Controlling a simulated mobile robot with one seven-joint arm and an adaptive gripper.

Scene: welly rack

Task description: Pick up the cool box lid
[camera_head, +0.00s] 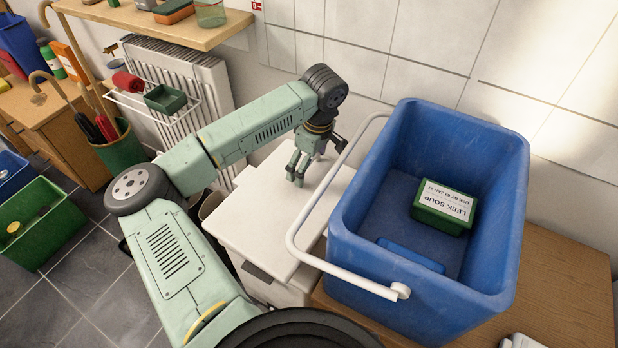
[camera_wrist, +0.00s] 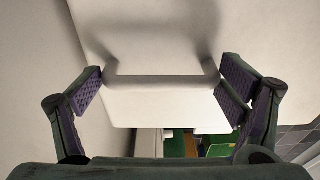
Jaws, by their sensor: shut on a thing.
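The cool box lid (camera_head: 262,222) is a flat white slab with rounded corners, left of the open blue cool box (camera_head: 345,262) in the head view. My gripper (camera_head: 297,178) points down at its far part. The handle is hidden behind my fingers in the head view. I cannot tell whether the lid rests on the white body below it or is slightly raised.
A green leek soup box (camera_head: 443,207) and a blue flat piece (camera_head: 411,255) lie inside the cool box. Its white bail handle (camera_head: 300,215) leans towards the lid. A radiator (camera_head: 190,75) and tiled wall stand behind; a green crate (camera_head: 40,222) is on the left floor.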

